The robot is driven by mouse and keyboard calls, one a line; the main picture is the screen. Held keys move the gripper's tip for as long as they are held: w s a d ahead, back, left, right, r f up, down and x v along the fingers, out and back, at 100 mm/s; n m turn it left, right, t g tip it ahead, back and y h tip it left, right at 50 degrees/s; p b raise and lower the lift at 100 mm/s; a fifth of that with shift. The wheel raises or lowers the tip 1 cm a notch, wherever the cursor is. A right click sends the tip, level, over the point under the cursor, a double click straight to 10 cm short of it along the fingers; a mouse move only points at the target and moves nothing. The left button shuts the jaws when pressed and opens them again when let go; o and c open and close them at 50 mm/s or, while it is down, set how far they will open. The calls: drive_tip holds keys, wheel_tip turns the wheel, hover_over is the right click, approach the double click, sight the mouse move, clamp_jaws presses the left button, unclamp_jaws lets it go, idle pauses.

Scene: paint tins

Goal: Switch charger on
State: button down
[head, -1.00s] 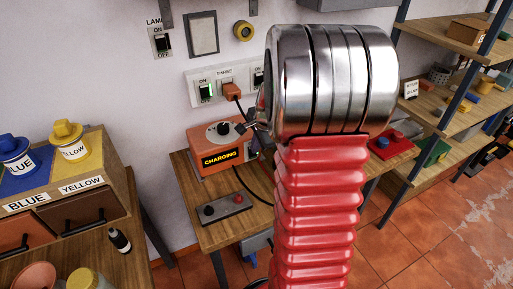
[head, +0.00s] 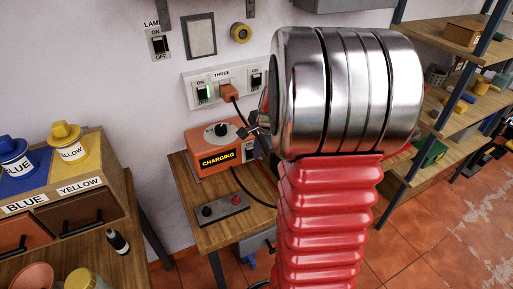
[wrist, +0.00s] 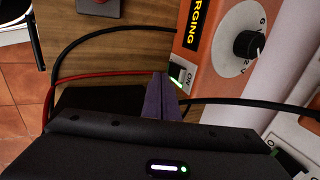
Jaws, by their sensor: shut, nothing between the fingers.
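The orange charger (head: 213,149) stands on the wooden table with a lit yellow CHARGING display (head: 217,159) and a black dial (head: 221,130). In the wrist view its orange face (wrist: 226,37) fills the upper right. A rocker switch (wrist: 178,81) marked ON, with a green light, sits on its side. My gripper (wrist: 166,78) is shut and empty. Its purple fingertips are right beside the switch; I cannot tell whether they touch it. In the head view my gripper (head: 259,143) is at the charger's right side, mostly hidden behind my arm.
An orange plug (head: 228,90) is in the wall socket panel, beside a green-lit switch (head: 204,92). Black and red cables (wrist: 105,74) run near my fingers. Paint tins (head: 68,143) stand at the left.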

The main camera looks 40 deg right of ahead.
drive_tip(key=w+d+v, duration=0.1)
drive_tip(key=v, duration=0.9)
drive_tip(key=shift+w+a+r, duration=0.25)
drive_tip(key=shift+a+r, duration=0.1)
drive_tip(key=s+a+r+n, duration=0.1)
drive_tip(key=s+a+n, duration=0.4)
drive_tip(key=a+n, duration=0.2)
drive_tip(key=s+a+r+n+t, duration=0.1)
drive_tip(key=s+a+n, duration=0.4)
drive_tip(key=a, duration=0.7)
drive_tip(key=s+a+r+n+y, duration=0.1)
drive_tip(key=s+a+n, duration=0.3)
drive_tip(key=a+n, duration=0.4)
drive_tip(key=shift+s+a+r+n, duration=0.2)
drive_tip(key=shift+s+a+n, duration=0.2)
drive_tip(key=shift+a, duration=0.35)
